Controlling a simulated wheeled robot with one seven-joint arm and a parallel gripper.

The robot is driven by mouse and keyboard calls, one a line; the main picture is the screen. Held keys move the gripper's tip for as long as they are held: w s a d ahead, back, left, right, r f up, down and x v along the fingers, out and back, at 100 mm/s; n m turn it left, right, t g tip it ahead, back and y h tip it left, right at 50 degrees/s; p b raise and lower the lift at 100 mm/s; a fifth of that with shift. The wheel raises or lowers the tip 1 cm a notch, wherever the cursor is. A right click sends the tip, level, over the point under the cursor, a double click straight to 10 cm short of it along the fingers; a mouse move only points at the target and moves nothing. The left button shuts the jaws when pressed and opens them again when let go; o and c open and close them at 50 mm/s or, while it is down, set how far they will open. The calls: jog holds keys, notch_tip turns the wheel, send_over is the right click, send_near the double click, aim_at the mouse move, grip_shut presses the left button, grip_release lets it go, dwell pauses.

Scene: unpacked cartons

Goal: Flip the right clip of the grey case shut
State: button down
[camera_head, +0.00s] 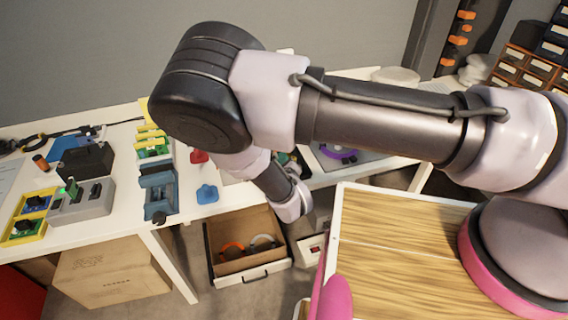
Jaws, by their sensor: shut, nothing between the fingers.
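A low grey box (92,207) with dark parts on top lies on the left of the white table. I cannot tell whether it is the grey case, and no clip can be made out on it. My arm crosses the view from the right, bends at a large dark joint, and runs down to a pale wrist over the table's right part. My gripper's fingers do not show at the end of it. The arm hides part of the tabletop behind it.
A blue-grey holder (159,192), a black case (86,162) and a blue piece (207,194) lie on the white table (120,222). Below are an open drawer-like box (250,278) and a carton (115,272). A wood-topped surface (395,250) stands at right.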

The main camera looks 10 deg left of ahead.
jog(key=shift+x, duration=1.15)
jog(key=shift+a+r+n+t, duration=0.15)
jog(key=shift+n+t, duration=0.15)
jog(key=shift+n, duration=0.3)
